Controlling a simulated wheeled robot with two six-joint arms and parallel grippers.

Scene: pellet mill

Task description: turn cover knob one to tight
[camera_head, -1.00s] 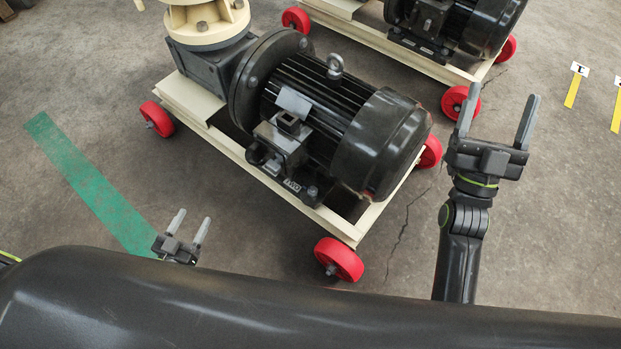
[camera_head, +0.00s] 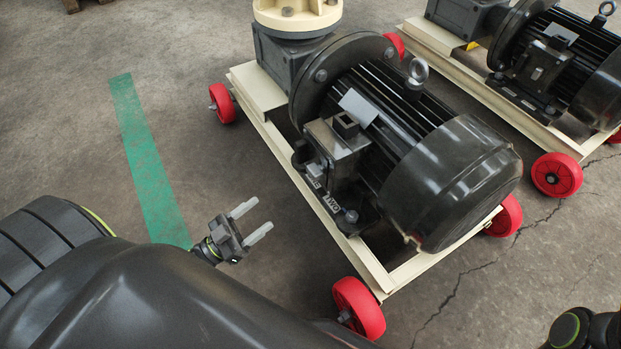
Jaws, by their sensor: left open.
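A pellet mill with a large black motor (camera_head: 455,180) stands on a cream wheeled frame (camera_head: 290,168) in the middle of the head view. A dark box (camera_head: 342,150) with a small square top is on the motor's near side. I cannot make out a cover knob for certain. My left gripper (camera_head: 254,222) is open and empty, low over the floor to the left of the frame and apart from it. Only a part of my right arm shows at the lower right corner; its gripper is out of view.
A second mill with a motor (camera_head: 565,62) stands on its own wheeled frame at the upper right. Red wheels, such as the near one (camera_head: 358,308), stick out at the frame corners. A green floor stripe (camera_head: 148,165) runs along the left, where the floor is free.

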